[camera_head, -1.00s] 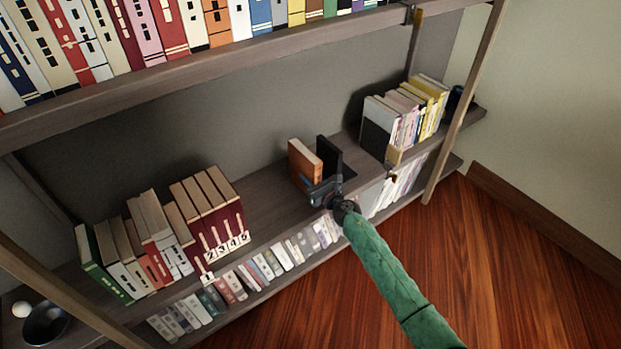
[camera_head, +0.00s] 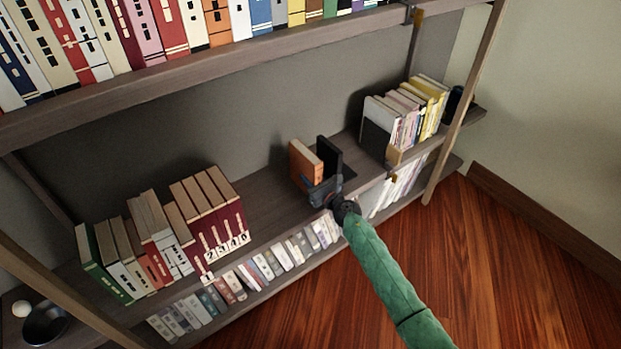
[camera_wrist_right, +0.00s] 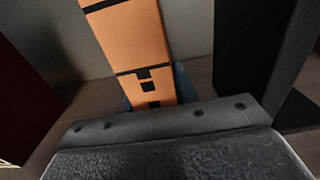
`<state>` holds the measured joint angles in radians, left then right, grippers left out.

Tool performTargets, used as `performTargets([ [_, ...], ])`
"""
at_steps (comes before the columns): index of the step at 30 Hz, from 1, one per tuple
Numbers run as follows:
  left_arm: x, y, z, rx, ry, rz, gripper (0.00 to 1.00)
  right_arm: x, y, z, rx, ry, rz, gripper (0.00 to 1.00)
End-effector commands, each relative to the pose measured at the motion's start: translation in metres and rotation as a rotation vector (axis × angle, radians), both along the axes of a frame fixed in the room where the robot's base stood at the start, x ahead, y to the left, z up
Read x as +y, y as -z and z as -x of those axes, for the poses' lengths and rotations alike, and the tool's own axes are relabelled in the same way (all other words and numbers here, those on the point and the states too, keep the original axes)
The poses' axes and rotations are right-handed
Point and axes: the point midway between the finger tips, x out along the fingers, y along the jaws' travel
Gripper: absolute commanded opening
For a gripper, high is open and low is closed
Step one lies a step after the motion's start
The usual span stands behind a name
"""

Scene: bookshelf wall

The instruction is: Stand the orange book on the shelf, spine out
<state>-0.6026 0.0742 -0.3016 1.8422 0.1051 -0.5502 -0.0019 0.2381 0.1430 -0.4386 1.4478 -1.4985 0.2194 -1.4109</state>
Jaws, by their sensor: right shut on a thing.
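The orange book (camera_head: 304,166) stands upright on the middle shelf, close beside the left of a black bookend (camera_head: 329,157). In the right wrist view the orange book (camera_wrist_right: 138,40) shows its spine with black marks towards the camera, and the black bookend (camera_wrist_right: 255,50) is apart to its right. My right gripper (camera_head: 322,190) is at the shelf's front, shut on the lower part of the orange book; parts of its fingers show on both sides of the spine. The book's foot is hidden by the gripper. My left gripper is not in view.
Several dark red books (camera_head: 214,208) stand to the left, with free shelf (camera_head: 268,200) between. White and yellow books (camera_head: 410,108) stand to the right behind a dark bookend. The upper shelf edge (camera_head: 200,65) runs above, and a wooden post (camera_head: 462,110) stands at the right.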

Motion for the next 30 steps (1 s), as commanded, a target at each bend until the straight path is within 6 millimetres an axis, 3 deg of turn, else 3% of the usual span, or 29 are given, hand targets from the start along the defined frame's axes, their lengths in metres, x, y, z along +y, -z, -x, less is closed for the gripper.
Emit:
performTargets([
  [12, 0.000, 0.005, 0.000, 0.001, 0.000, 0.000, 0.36, 0.000, 0.003, -0.001, -0.002, 0.000, 0.000, 0.00],
  [13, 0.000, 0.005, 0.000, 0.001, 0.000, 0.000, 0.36, 0.000, 0.002, 0.000, -0.002, 0.000, 0.000, 0.35],
  [16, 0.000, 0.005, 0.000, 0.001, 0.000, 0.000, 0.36, 0.000, 0.002, 0.000, -0.002, 0.000, 0.000, 0.54],
  [25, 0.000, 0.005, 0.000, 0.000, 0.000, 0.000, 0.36, 0.000, 0.005, 0.001, 0.001, 0.000, 0.001, 0.54],
  [30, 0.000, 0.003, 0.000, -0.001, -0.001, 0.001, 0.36, -0.010, 0.004, 0.012, 0.000, 0.000, 0.002, 0.54],
])
